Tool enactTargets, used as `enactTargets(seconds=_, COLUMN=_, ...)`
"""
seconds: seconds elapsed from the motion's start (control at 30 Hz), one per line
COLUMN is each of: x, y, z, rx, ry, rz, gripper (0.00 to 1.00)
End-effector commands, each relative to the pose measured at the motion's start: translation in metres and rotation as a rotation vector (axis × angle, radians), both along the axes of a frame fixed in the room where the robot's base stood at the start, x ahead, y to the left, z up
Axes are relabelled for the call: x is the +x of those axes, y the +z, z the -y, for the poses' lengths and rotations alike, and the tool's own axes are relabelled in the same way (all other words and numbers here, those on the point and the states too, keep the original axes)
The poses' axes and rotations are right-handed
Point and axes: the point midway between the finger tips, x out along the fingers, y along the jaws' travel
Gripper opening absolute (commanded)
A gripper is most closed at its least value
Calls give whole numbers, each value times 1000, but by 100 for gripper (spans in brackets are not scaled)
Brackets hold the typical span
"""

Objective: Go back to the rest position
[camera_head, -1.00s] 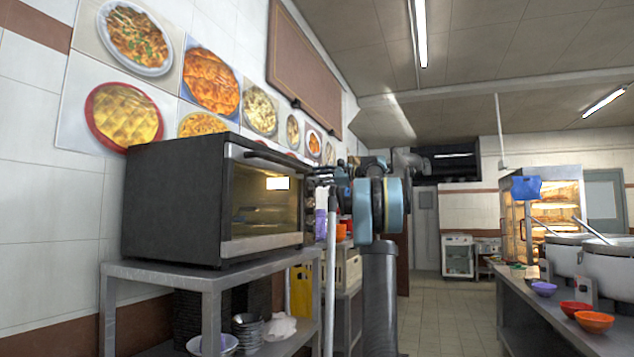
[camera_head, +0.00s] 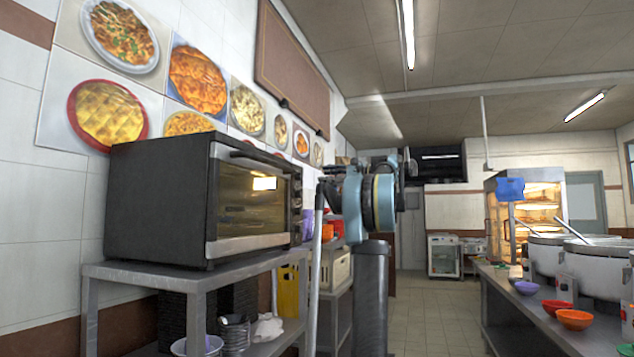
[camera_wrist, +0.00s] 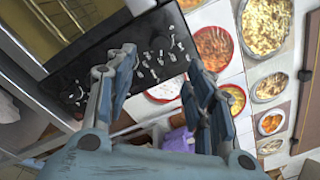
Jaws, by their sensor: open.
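My gripper (camera_wrist: 160,62) is open in the wrist view, its two jointed fingers spread apart with nothing visible between them. It is tilted, with the oven's control panel (camera_wrist: 165,50) and the wall pictures (camera_wrist: 217,50) beyond the fingers. In the head view, my folded blue and black arm is raised right of the black oven (camera_head: 155,200), above a dark column. The fingers are hard to make out there. The oven stands closed on a grey metal table (camera_head: 140,277) at the left.
A counter (camera_head: 545,322) at the right carries large pots (camera_head: 597,270), an orange bowl (camera_head: 574,319), a red bowl (camera_head: 556,307) and a purple bowl (camera_head: 526,288). A lit glass cabinet (camera_head: 532,215) stands behind. The tiled aisle floor (camera_head: 430,315) is clear.

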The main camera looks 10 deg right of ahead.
Motion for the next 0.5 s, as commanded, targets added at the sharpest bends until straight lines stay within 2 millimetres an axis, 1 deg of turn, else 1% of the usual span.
enactTargets(seconds=0.03, x=-3, y=0, z=5, rx=0, ry=-1, rz=0, gripper=49)
enactTargets(seconds=0.2, x=-8, y=0, z=11, rx=-1, ry=-1, rz=0, gripper=49)
enactTargets(seconds=0.5, x=-8, y=0, z=12, rx=0, ry=0, rz=0, gripper=49)
